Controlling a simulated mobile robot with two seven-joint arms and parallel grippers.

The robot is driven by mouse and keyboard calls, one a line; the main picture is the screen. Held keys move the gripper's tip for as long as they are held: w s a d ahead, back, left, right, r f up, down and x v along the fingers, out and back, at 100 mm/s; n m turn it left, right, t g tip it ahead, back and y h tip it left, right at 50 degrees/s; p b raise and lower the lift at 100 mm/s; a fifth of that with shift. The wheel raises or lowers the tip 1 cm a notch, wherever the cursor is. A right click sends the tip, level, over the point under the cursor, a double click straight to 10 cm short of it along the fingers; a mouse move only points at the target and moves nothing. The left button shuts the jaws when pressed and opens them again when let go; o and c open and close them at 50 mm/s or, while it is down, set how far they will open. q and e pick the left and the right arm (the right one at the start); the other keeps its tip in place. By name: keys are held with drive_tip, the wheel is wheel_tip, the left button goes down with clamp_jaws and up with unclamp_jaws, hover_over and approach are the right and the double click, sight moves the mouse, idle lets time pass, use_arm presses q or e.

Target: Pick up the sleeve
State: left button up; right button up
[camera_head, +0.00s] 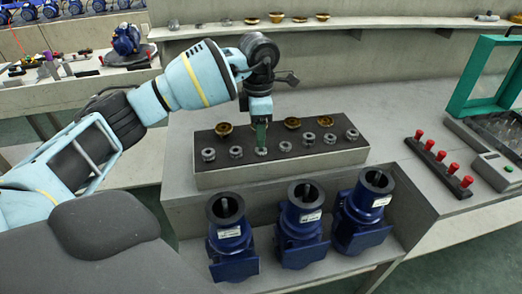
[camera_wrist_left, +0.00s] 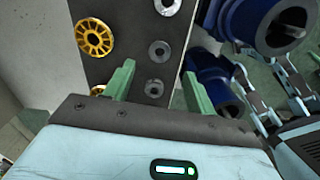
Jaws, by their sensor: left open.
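Several grey metal ring sleeves stand in a row along the front of a dark-topped block. My left gripper (camera_head: 261,136) points down over the middle of this block, its green fingers at a sleeve (camera_head: 261,151). In the left wrist view my left gripper (camera_wrist_left: 155,88) is open, and a sleeve (camera_wrist_left: 154,88) shows between its two fingers. I cannot tell whether the fingers touch it. Other sleeves stand to its left (camera_head: 236,152) and right (camera_head: 309,138). A jointed grey mechanism at the right of the left wrist view may be my right gripper (camera_wrist_left: 262,88); its jaw state is unclear.
The block (camera_head: 280,174) also carries gold wheels (camera_head: 292,123) behind the sleeves. Blue pump housings (camera_head: 301,215) stand on a lower shelf in front. At right are a rack of red-topped pegs (camera_head: 438,164) and a green frame (camera_head: 470,80). Bare bench lies between.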

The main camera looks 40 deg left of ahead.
sight(261, 152)
use_arm(q)
drive_tip(key=shift+w+d+f, duration=0.1)
drive_tip(key=shift+w+f, duration=0.05)
drive_tip(key=shift+f, duration=1.1)
drive_tip(key=shift+w+f, duration=0.1)
drive_tip(key=shift+f, duration=1.15)
drive_tip(key=shift+f, duration=0.1)
drive_tip(key=shift+c, duration=0.4)
drive_tip(key=c, duration=1)
drive_tip(key=shift+r, duration=0.75)
wheel_tip(261, 152, up, 3)
drive_tip(key=shift+f, duration=0.2)
drive_tip(key=s+d+r, duration=0.1)
drive_tip(key=s+d, duration=0.7)
drive_tip(key=d, duration=0.5)
drive_tip(key=shift+s+d, duration=0.2)
drive_tip(key=shift+s, duration=0.2)
